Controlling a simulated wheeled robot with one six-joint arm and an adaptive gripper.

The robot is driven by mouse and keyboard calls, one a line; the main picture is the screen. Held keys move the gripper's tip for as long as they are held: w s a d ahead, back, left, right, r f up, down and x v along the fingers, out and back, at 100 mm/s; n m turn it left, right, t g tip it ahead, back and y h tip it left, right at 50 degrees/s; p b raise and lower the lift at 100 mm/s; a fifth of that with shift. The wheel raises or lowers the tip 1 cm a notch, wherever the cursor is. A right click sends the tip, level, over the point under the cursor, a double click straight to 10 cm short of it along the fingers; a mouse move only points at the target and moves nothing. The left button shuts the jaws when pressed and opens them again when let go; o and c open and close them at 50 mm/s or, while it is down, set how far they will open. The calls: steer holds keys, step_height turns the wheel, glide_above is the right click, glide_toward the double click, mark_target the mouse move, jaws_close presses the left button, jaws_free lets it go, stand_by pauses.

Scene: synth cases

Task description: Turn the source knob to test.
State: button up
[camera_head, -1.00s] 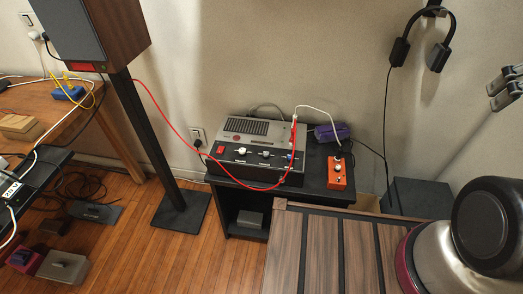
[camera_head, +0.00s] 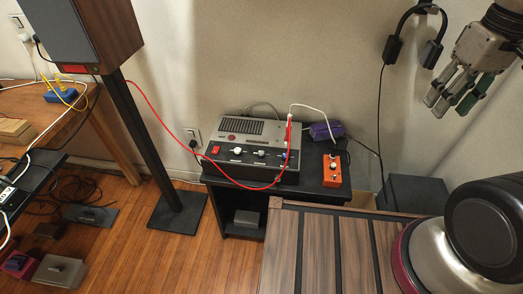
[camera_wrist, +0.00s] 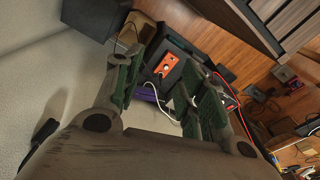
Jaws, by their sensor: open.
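A grey device with a black sloped front panel (camera_head: 247,150) sits on a low black table. Its panel carries a red switch (camera_head: 215,149), a white knob (camera_head: 237,151), a grey knob (camera_head: 260,153) and a blue part (camera_head: 283,156) at the right, partly behind a red cable. The labels are too small to read, so I cannot tell which one is the source knob or where it points. My gripper (camera_head: 453,103) is open and empty at the upper right, well apart from the device. In the wrist view its green-padded fingers (camera_wrist: 165,85) are spread; the device is mostly hidden behind one.
An orange pedal (camera_head: 332,171) and a purple box (camera_head: 322,131) stand right of the device. A red cable (camera_head: 150,103) loops across its front from the speaker (camera_head: 85,35). Headphones (camera_head: 393,48) hang on the wall.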

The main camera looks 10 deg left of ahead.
steer(key=w+a+f+n+g+h, duration=0.1)
steer(key=w+a+f+n, duration=0.2)
steer(key=a+f, duration=0.35)
steer(key=w+a+f+n+g+h, duration=0.1)
steer(key=w+a+f+n+g, duration=0.2)
steer(key=a, duration=0.6)
steer(key=n+t, duration=0.2)
steer(key=n, duration=0.9)
glide_above(261, 152)
steer(key=s+d, duration=0.3)
steer(key=d, duration=0.1)
steer(key=shift+y, duration=0.3)
steer(key=f, duration=1.9)
steer(key=shift+a, duration=0.2)
steer(key=w+a+n, duration=0.1)
steer(key=w+a+r+n+t+y, duration=0.1)
steer(key=a+n, duration=0.1)
steer(key=shift+w+r, duration=0.1)
steer(key=shift+w, duration=0.1)
steer(key=shift+w+a+n, duration=0.1)
steer(key=shift+a+n, duration=0.05)
steer(key=shift+n, duration=0.35)
steer(key=shift+f, duration=0.2)
step_height(261, 152, down, 8)
steer(key=shift+w+r, duration=0.15)
steer(key=shift+r, duration=0.1)
